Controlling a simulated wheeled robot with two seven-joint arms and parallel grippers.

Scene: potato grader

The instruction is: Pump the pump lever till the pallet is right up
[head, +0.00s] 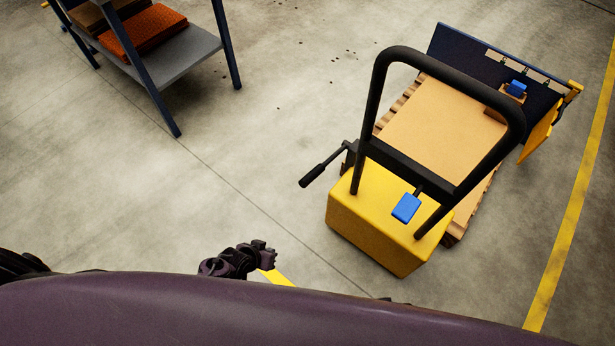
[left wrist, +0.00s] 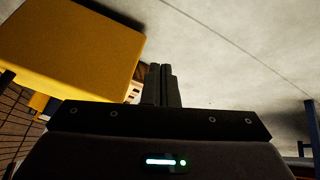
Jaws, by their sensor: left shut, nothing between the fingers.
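The pump lever (head: 322,168) is a black rod with a thick grip. It sticks out to the left from the yellow pallet truck body (head: 385,220), below the tall black handle frame (head: 374,115). The wooden pallet (head: 455,237) lies behind the body under a flat tan board or load (head: 435,125); its height above the floor is hard to tell. My left gripper (head: 270,254) is shut and empty, low in the picture, apart from the lever and nearer to me. Its closed fingers (left wrist: 161,85) show in the left wrist view, beside the yellow body (left wrist: 75,45). My right gripper is not in view.
A dark blue panel (head: 460,55) stands at the pallet's far end. A shelf rack (head: 185,55) with an orange tray (head: 145,32) is at upper left. The floor between rack and truck is clear.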

